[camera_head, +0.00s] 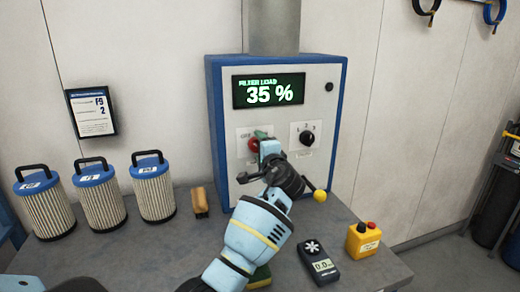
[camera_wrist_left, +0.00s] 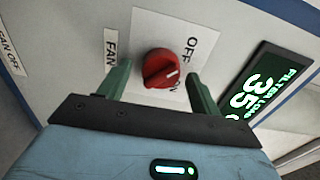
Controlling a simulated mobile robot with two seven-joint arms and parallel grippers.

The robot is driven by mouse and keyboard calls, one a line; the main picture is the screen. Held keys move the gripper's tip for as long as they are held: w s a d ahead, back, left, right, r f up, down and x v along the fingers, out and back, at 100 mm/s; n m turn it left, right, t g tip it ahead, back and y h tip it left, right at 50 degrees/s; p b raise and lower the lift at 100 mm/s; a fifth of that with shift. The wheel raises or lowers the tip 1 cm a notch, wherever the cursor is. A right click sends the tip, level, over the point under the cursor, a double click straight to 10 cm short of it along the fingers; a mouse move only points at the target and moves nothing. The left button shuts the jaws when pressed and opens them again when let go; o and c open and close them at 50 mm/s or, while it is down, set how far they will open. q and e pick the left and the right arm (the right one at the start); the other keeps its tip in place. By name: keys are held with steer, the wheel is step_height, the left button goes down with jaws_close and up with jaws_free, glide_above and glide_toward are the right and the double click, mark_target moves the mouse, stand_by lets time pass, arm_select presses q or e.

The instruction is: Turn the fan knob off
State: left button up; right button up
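The red fan knob (camera_wrist_left: 161,69) sits on a white plate marked OFF and FAN on the control box, its pale pointer line angled toward the lower-left to upper-right. In the head view the knob (camera_head: 253,145) is partly hidden by my left gripper (camera_head: 264,136). In the left wrist view the left gripper (camera_wrist_left: 160,88) is open, its two green fingers on either side of the knob with a gap to each. It does not grip the knob. My right gripper is not in view.
The blue-edged control box (camera_head: 277,130) has a display (camera_head: 268,91) reading 35 % and a black knob (camera_head: 307,138).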

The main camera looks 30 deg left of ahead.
arm_select(q)
steer(key=v, duration=0.8)
steer(key=shift+f, duration=0.1)
stand_by(0.7)
